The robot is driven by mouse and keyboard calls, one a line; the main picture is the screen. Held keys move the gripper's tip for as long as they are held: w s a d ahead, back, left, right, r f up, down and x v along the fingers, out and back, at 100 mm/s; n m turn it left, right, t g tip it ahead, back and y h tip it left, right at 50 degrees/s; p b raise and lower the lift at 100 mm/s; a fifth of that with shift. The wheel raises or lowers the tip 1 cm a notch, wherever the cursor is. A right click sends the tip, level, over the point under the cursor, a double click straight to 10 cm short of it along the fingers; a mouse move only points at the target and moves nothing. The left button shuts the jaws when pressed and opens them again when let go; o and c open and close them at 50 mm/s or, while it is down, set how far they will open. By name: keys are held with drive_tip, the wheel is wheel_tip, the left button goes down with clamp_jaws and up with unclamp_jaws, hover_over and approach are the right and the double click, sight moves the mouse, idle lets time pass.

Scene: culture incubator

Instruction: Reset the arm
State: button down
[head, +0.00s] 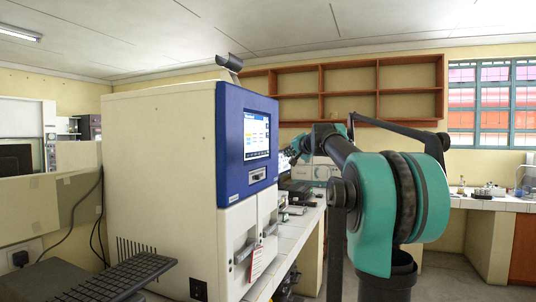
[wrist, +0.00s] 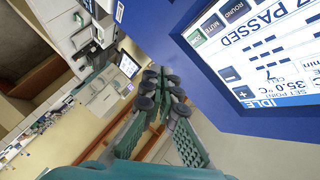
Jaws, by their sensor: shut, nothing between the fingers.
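My teal and dark-grey arm (head: 400,210) stands on the right in the head view, and its forearm reaches left and away toward the incubator's front. My gripper (wrist: 160,85) points away in the wrist view, with its green fingers and dark joints brought together and nothing between them. The incubator (head: 160,170) is a large white box with a blue upper front panel (head: 231,185). Its lit screen (head: 257,135) faces my arm. The screen also fills the upper right of the wrist view (wrist: 250,45), beside my gripper and apart from it.
A white-tiled bench (head: 290,235) runs past the incubator, with equipment (head: 315,172) farther along it. A tag (head: 257,263) hangs on the incubator's lower front. Empty wooden shelves (head: 350,92) are on the back wall. Another bench (head: 490,203) stands at the right.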

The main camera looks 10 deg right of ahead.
drive_tip(key=s+a+f+n+g, duration=0.25)
drive_tip(key=s+f, duration=0.35)
drive_tip(key=f, duration=0.5)
drive_tip(key=s+a+f+n+g, duration=0.1)
drive_tip(key=s+a+f+g, duration=0.15)
drive_tip(key=s+f, duration=0.6)
drive_tip(key=s+a+f+n+g, duration=0.1)
drive_tip(key=s+a+f+n, duration=0.2)
drive_tip(key=f, duration=0.9)
drive_tip(key=s+d+f+n+g+h, duration=0.1)
drive_tip(key=s+d+f+g+h, duration=0.1)
drive_tip(key=s+f, duration=1)
drive_tip(key=s+d+f+n+g+h, duration=0.1)
drive_tip(key=s+d+f+g+h, duration=0.1)
drive_tip(key=s+f, duration=1)
drive_tip(key=s, duration=0.4)
drive_tip(key=shift+s+d+f+g, duration=0.15)
drive_tip(key=shift+d+f+g, duration=0.15)
drive_tip(key=shift+d, duration=0.05)
